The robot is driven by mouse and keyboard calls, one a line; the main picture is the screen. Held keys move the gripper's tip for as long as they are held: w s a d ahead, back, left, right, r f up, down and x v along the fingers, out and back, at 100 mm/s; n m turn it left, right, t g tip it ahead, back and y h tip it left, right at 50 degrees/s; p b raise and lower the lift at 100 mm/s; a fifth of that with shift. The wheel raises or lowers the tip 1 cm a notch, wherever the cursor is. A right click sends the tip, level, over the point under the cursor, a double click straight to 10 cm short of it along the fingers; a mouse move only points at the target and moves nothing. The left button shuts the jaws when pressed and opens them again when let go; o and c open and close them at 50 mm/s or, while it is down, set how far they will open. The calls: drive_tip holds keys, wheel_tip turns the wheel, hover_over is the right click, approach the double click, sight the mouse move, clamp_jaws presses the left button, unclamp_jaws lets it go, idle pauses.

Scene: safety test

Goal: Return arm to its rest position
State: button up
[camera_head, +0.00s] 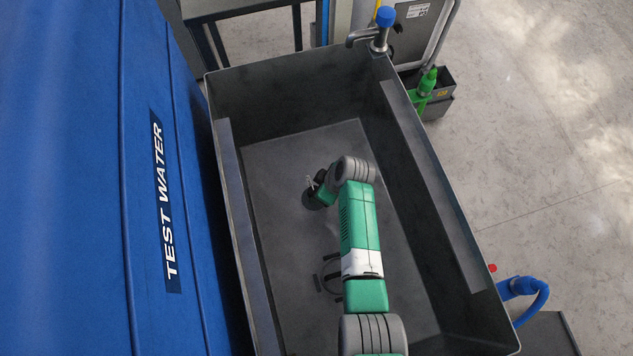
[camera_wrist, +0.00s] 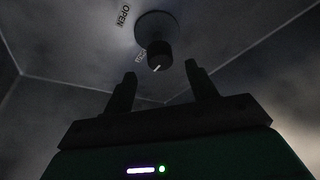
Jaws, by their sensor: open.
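My gripper (camera_head: 314,184) is inside the dark grey tank (camera_head: 300,150) in the head view, at the end of my green and grey arm, which reaches in from the bottom of the picture. In the wrist view my gripper (camera_wrist: 160,70) has its two dark fingers spread apart, with nothing between them that touches both. A dark round knob (camera_wrist: 159,55) with a white mark sits on a round base beyond the fingertips, seen between them. The word OPEN is printed beside its base, with another label partly hidden. Contact with the knob cannot be told.
Tank walls rise around my arm on all sides. A blue TEST WATER container (camera_head: 80,180) stands close on the left.

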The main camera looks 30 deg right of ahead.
drive_tip(key=p+v, duration=0.1)
drive_tip(key=v, duration=0.2)
drive_tip(key=shift+r, duration=0.1)
idle(0.4)
